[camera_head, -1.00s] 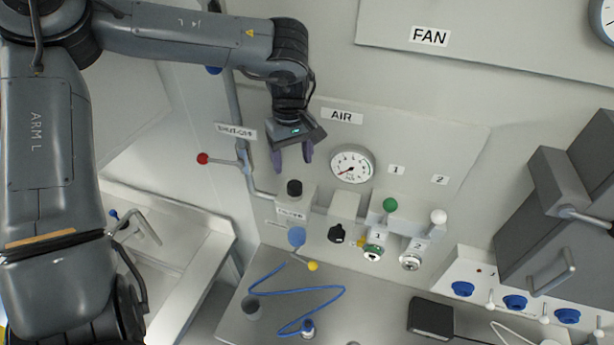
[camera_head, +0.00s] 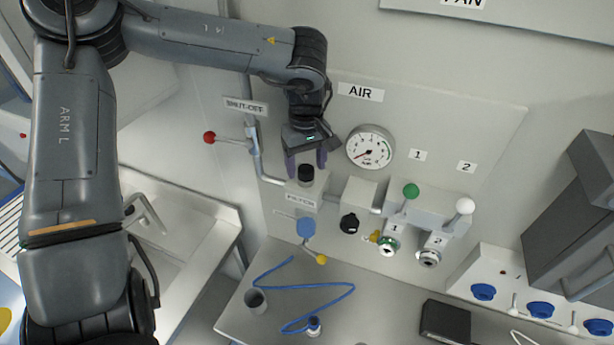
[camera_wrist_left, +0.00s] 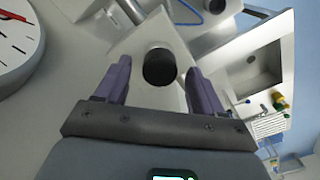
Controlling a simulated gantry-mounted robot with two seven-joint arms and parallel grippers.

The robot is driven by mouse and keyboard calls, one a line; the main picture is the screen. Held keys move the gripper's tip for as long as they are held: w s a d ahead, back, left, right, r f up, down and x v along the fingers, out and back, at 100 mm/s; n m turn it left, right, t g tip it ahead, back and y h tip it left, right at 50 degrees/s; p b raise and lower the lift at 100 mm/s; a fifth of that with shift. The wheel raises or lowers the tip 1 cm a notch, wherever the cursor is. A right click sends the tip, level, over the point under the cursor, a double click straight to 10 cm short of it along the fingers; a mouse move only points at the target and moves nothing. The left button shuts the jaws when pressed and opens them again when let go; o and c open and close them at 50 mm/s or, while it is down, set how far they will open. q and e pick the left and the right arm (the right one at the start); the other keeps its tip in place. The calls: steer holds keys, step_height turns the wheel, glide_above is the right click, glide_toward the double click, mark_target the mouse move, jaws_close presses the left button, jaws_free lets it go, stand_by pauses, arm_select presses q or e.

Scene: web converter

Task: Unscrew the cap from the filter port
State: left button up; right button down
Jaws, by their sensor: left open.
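The black round cap (camera_head: 306,173) sits on top of the filter housing (camera_head: 304,198), a pale block on the wall's air line. My left gripper (camera_head: 306,165) points down over it, with its purple fingers open. In the left wrist view the cap (camera_wrist_left: 159,67) appears between the two fingers (camera_wrist_left: 160,85), with a gap on each side. I cannot tell how far down the fingers reach around it. No right gripper shows.
A pressure gauge (camera_head: 370,147) is close to the right of my left gripper. The red-knobbed shut-off lever (camera_head: 210,137) is to the left. Green (camera_head: 411,191) and white (camera_head: 464,206) knobs stand on the right. A bench (camera_head: 380,300) with a blue hose lies below.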

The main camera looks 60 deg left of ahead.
arm_select(q)
steer(key=shift+f, duration=0.6)
steer(key=shift+p, duration=0.3)
steer(key=shift+c, duration=0.5)
jaws_close()
steer(key=n, duration=0.3)
steer(key=shift+n, duration=0.5)
